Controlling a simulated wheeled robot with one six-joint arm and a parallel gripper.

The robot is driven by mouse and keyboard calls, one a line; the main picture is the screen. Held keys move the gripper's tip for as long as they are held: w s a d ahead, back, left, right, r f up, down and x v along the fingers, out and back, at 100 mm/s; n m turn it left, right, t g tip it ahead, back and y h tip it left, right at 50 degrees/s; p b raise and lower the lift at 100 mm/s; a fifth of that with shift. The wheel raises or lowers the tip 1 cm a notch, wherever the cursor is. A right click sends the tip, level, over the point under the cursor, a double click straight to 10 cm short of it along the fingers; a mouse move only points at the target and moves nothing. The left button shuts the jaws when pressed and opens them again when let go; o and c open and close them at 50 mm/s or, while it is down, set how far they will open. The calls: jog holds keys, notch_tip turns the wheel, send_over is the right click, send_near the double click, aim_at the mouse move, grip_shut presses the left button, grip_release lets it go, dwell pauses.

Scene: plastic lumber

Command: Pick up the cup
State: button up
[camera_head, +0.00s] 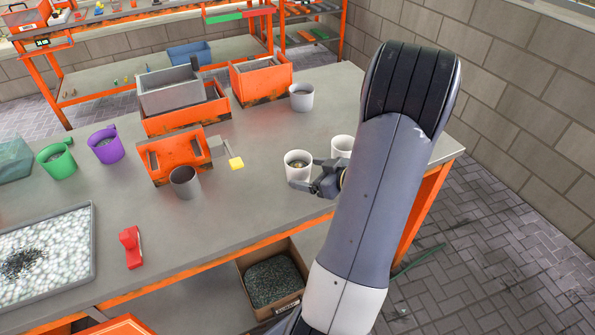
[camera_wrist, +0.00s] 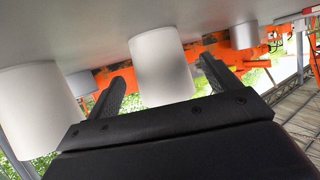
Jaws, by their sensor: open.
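A white cup (camera_head: 297,159) with something dark inside stands upright near the front edge of the grey workbench. My gripper (camera_head: 306,175) is open at its right side, low near the bench top, one finger in front of it. In the wrist view the cup (camera_wrist: 160,60) shows between the two spread fingers of my gripper (camera_wrist: 163,78); I cannot tell whether they touch it. A second white cup (camera_head: 342,143) stands just behind and to the right, partly hidden by my arm. Another white cup (camera_wrist: 38,105) shows at the left of the wrist view.
Purple (camera_head: 106,146) and green (camera_head: 57,162) cups stand farther left. The bench top between is clear.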

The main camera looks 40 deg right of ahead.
aim_at(298, 163)
jog(key=x, duration=0.4)
jog(key=shift+w+f, duration=0.15)
jog(key=shift+w, duration=0.1)
jog(key=c, duration=1.1)
